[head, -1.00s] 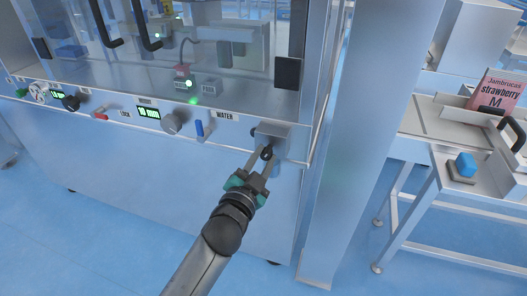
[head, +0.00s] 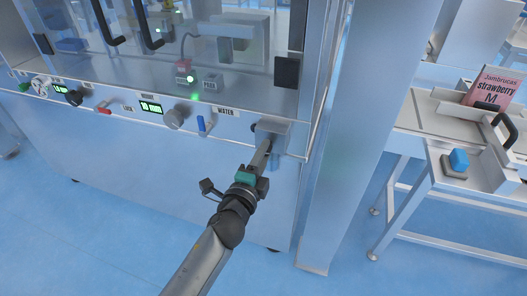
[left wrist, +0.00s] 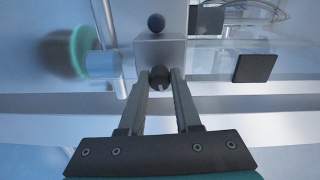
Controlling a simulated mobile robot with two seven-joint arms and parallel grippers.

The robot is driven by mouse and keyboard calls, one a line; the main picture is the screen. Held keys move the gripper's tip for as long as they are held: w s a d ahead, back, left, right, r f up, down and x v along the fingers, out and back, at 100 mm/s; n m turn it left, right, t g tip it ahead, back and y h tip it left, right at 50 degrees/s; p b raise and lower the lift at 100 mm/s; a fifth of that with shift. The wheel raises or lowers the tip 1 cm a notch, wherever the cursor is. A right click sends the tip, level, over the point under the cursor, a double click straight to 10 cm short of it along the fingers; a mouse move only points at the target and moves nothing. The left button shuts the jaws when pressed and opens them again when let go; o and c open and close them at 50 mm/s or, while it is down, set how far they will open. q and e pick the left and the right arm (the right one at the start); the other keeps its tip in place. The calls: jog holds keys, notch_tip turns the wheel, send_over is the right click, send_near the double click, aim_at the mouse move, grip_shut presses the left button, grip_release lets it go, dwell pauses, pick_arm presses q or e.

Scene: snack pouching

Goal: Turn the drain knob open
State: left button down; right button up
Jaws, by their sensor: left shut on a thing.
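The drain knob (left wrist: 160,76) is a dark round piece on a small silver box (head: 273,132) at the right end of the machine's front panel. My left gripper (head: 265,150) reaches up to this box from below, its fingers seen edge-on. In the left wrist view my left gripper (left wrist: 161,82) has one finger on each side of the knob and is shut on it. A dark ball (left wrist: 156,22) sticks out on another side of the box. In the head view the fingers hide the held knob. My right gripper is not in view.
The panel carries a blue lever (head: 202,124) by the WATER label, a grey dial (head: 174,118) and a red lever (head: 104,109). A metal post (head: 345,150) stands just right of the box. A table with a strawberry pouch (head: 490,88) and a blue button (head: 459,159) is further right.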

pick_arm(q)
jog(key=shift+m, duration=1.1)
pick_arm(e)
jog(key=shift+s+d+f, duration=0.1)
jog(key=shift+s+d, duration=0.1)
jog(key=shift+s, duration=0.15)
pick_arm(q)
jog(key=c, duration=0.6)
grip_release()
